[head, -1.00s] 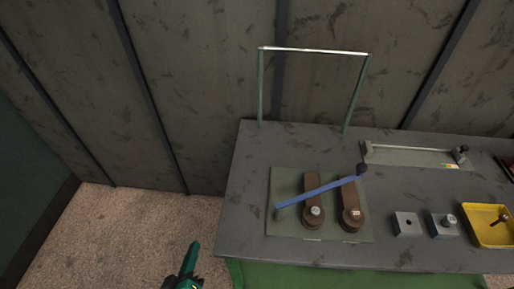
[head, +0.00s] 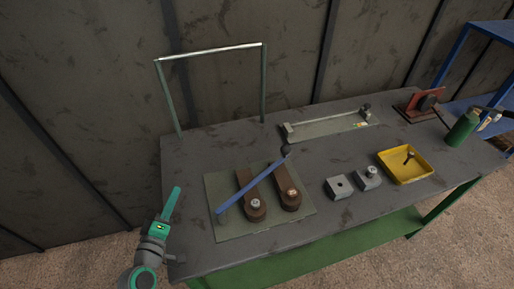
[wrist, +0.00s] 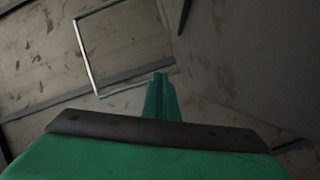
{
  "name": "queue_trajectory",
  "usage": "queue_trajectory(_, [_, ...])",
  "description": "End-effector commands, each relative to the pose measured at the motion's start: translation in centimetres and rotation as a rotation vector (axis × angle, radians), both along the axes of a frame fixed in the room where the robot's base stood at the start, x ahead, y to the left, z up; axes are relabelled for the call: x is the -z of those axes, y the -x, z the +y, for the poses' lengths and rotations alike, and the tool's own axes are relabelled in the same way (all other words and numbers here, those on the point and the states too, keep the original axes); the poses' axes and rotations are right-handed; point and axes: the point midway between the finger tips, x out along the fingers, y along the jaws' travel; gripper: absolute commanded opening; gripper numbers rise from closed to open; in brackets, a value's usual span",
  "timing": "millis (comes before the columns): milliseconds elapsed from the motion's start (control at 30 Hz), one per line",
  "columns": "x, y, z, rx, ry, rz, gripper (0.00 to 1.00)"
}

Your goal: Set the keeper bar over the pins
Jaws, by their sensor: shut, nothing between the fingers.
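A long blue bar with a black knob at its upper right end, which looks like the keeper bar (head: 252,184), slants across a grey-green plate (head: 222,185) on the workbench. It crosses the left of two brown arms; each brown arm (head: 254,208) (head: 288,196) has a round metal head at its near end. I cannot tell which parts are the pins, or whether the bar is fixed at its lower left end. My gripper (head: 177,190) is off the bench's left end, apart from the bar. Its green fingers are shut and empty; they also show in the wrist view (wrist: 160,85).
A tall metal frame (head: 212,51) stands at the bench's back left. A long grey fixture with a rod (head: 330,125) lies behind the plate. Two small blocks (head: 339,188) (head: 368,179), a yellow tray (head: 420,165) and a green cylinder (head: 462,130) are to the right. The bench's front strip is clear.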

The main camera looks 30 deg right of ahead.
Motion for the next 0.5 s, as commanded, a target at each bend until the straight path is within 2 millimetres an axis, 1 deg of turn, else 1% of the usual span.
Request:
queue_trajectory(33, [-0.2, -0.5, -1.9, 0.053, 0.010, 0.020, 0.00])
queue_trajectory(233, [-1.9, -1.3, -8.8, 0.265, 0.059, 0.105, 0.00])
queue_trajectory(400, [-4.0, -0.7, -14.6, 0.453, 0.107, 0.164, 0.00])
queue_trajectory(500, [-5.3, 0.0, -17.3, 0.547, 0.133, 0.188, 0.00])
